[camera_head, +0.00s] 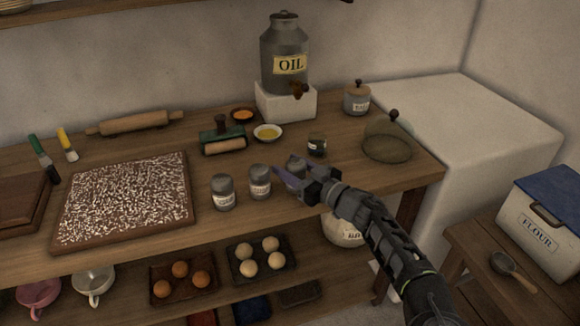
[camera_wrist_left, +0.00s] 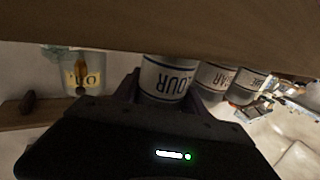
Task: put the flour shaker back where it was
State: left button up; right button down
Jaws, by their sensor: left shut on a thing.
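The flour shaker (camera_head: 295,173) is a small grey jar with a pale label, upright at the right end of a row of shakers on the wooden table (camera_head: 330,205). My left gripper (camera_head: 287,171) is shut on it. In the left wrist view, which is upside down, the flour shaker (camera_wrist_left: 165,78) sits between the fingers with part of its label readable. Its base is at or very near the tabletop; I cannot tell if it touches. Two similar shakers stand to its left, the nearer one (camera_head: 260,182) and the farther one (camera_head: 222,192). My right gripper is not in view.
A floured board (camera_head: 124,201) lies left. The table's front edge is close.

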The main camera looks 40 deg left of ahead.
pick_arm(q)
jog(key=o, duration=1.2)
jog(key=shift+r+p, duration=0.25)
jog(key=shift+p, duration=0.15)
jog(key=d, duration=0.4)
jog(key=s+d+b, duration=0.1)
jog(key=d, duration=0.3)
jog(key=d+b, duration=0.1)
jog(key=d, duration=0.3)
jog(key=shift+s+f, duration=0.1)
jog(key=shift+s, duration=0.25)
